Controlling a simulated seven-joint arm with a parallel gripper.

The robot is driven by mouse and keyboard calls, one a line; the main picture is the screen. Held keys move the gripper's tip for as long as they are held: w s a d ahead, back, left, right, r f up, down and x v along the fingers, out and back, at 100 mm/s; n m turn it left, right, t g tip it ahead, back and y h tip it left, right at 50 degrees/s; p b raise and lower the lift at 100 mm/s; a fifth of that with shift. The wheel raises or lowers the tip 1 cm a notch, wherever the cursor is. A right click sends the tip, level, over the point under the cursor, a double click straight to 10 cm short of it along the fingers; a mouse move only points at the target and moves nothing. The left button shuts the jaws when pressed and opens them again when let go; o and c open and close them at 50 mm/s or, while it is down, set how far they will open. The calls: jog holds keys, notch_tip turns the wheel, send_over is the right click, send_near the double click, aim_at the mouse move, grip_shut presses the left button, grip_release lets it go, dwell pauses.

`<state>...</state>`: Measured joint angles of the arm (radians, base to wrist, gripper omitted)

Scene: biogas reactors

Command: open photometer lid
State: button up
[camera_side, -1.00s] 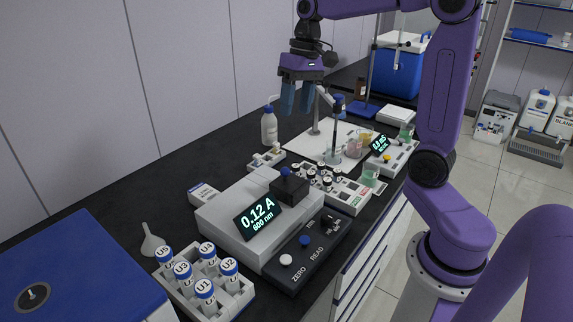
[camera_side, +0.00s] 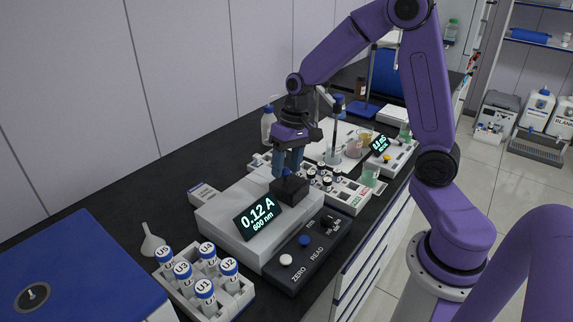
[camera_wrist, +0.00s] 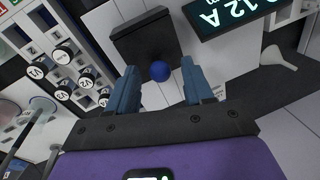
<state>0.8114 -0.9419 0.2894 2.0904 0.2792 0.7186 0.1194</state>
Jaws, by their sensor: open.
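The photometer (camera_side: 230,215) is a pale grey box on the black bench, with a lit display (camera_side: 258,215) reading 0.12 A, 600 nm. Its black lid (camera_side: 290,190) sits shut on top and also shows in the wrist view (camera_wrist: 143,38). A blue knob (camera_wrist: 160,71) is on the lid. My gripper (camera_wrist: 160,88) is open, its blue fingers on either side of the knob in the wrist view. In the side view my gripper (camera_side: 288,165) is right above the lid, pointing down, and partly hides the knob. I cannot tell whether the fingers touch it.
A dark control panel (camera_side: 308,250) with ZERO and READ buttons lies in front of the photometer. A rack of blue-capped vials (camera_side: 215,285) stands at the front left. Another vial rack (camera_side: 345,192) is close behind the lid. A white funnel (camera_side: 151,240) stands at left.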

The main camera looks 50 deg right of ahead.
jog(key=shift+f, duration=0.15)
grip_shut()
jog(key=shift+w, duration=3.65)
grip_release()
jog(key=d+r, duration=0.3)
jog(key=r, duration=1.4)
jog(key=shift+s+d, duration=0.15)
jog(key=shift+s, duration=0.25)
